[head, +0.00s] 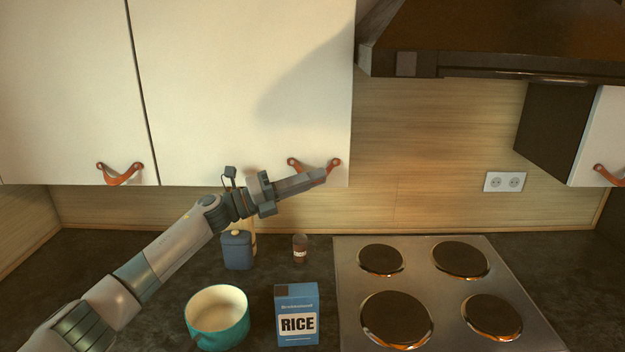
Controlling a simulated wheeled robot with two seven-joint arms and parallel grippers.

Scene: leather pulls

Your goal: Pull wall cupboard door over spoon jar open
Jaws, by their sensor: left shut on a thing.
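The white wall cupboard door (240,80) hangs above the counter and looks shut, flush with the door to its left. Its orange-brown leather pull (296,163) is at the door's lower right corner. My left gripper (318,176) reaches up from the lower left and is shut on this pull; its fingers hide part of the strap. A blue jar (238,252) stands on the counter below the door, with pale wooden pieces beside or behind it, partly hidden by my left arm. My right gripper is not in view.
A second white door (70,90) with a leather pull (121,174) is on the left. The dark range hood (480,40) is right of the door. Below are a teal pot (232,335), rice box (297,300), small brown jar (300,249) and hob (440,245).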

